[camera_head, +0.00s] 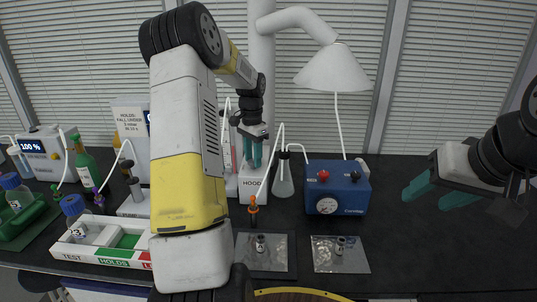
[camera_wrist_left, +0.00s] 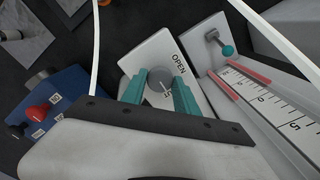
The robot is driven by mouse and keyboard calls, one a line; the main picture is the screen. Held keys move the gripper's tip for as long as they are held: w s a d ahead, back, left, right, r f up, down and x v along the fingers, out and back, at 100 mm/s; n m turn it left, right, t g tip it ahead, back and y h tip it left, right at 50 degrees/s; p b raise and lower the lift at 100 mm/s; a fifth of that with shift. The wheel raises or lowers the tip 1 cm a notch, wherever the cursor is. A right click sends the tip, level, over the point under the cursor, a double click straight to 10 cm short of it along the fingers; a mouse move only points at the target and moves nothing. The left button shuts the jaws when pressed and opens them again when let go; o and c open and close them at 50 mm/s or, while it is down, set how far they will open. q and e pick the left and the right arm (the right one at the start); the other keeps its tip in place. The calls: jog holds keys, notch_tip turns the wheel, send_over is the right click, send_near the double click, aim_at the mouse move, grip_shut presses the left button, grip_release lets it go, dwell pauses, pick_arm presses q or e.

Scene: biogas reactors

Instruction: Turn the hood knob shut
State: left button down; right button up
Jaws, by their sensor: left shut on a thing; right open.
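The hood box (camera_head: 251,187) is white, marked HOOD, and stands at the back of the bench. In the left wrist view its top (camera_wrist_left: 158,50) carries a round grey knob (camera_wrist_left: 160,78) with a light pointer line, and the word OPEN beside it. Another word near the knob is partly hidden by a finger. My left gripper (camera_head: 252,153) points down at the box top; its teal fingers in the left wrist view (camera_wrist_left: 159,94) are shut on the knob from both sides. My right gripper (camera_head: 431,192) is open and empty above the bench's right side.
A blue box (camera_head: 337,190) with red and black knobs and a gauge stands right of the hood box, with a flask (camera_head: 283,179) between them. A scale with a small teal-ended lever (camera_wrist_left: 228,50) is close beside. Thin white tubes pass near. The bench's right side is clear.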

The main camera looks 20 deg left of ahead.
pick_arm(q)
jog(key=c, duration=0.9)
grip_release()
jog(key=shift+r, duration=3.95)
jog(key=s+d+r+n+t, duration=0.1)
jog(key=s+d+r+t, duration=0.1)
jog(key=s+d+r, duration=0.4)
jog(key=s+d+r+n+t, duration=0.1)
jog(key=s+d+r, duration=0.3)
jog(key=s, duration=0.4)
jog(key=s+d+n+t, duration=0.1)
jog(key=s, duration=0.4)
jog(key=s+d+f+n+t+h, duration=0.1)
jog(key=s+d, duration=0.1)
jog(key=s, duration=0.3)
jog(key=s+d+f+n+t+h, duration=0.1)
jog(key=s+d, duration=0.1)
jog(key=s, duration=0.3)
jog(key=shift+d+n, duration=0.25)
jog(key=shift+n, duration=0.05)
